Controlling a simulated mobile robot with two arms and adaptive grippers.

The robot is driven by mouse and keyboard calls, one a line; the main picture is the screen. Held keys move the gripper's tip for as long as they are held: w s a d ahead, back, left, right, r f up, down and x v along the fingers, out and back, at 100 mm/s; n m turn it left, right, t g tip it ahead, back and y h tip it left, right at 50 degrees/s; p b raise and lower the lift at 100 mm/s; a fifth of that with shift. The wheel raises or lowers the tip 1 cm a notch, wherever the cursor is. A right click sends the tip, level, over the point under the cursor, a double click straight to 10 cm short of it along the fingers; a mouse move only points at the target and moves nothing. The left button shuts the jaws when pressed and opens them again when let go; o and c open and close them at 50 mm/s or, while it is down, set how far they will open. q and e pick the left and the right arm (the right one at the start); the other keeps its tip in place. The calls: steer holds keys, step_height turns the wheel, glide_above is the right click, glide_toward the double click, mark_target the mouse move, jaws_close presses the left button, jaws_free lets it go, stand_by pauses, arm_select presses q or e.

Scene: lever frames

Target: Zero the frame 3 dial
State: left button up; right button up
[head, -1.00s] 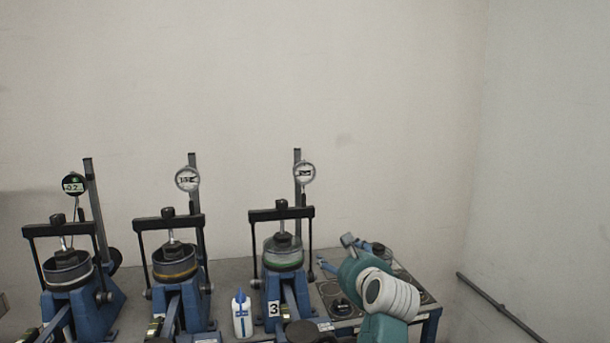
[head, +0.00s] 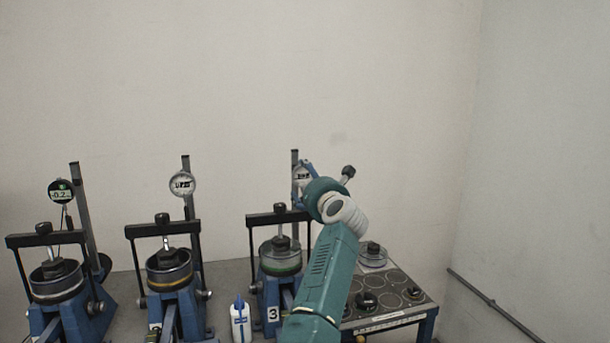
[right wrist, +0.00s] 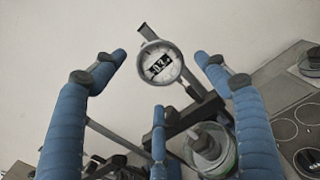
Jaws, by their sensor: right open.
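Frame 3 (head: 281,260) carries a white "3" label and holds a ring with a green band. Its round dial (head: 299,177) is on the post behind it, partly covered by my right gripper (head: 305,172). No finger visibly touches the dial; the remaining distance is hard to judge. My left gripper is not in view.
Two similar frames stand left: the middle one (head: 170,268) with a pale dial (head: 182,184), the far left one (head: 57,280) with a dark dial (head: 61,191). A white bottle (head: 240,322) stands beside frame 3. A table (head: 398,279) with round recesses is right.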

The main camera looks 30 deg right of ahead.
mark_target(304, 177)
steer(key=shift+x, duration=1.05)
steer(key=shift+w+d+p, duration=0.2)
steer(key=shift+w+p, duration=0.15)
steer(key=shift+w, duration=0.35)
steer(key=c, duration=1.1)
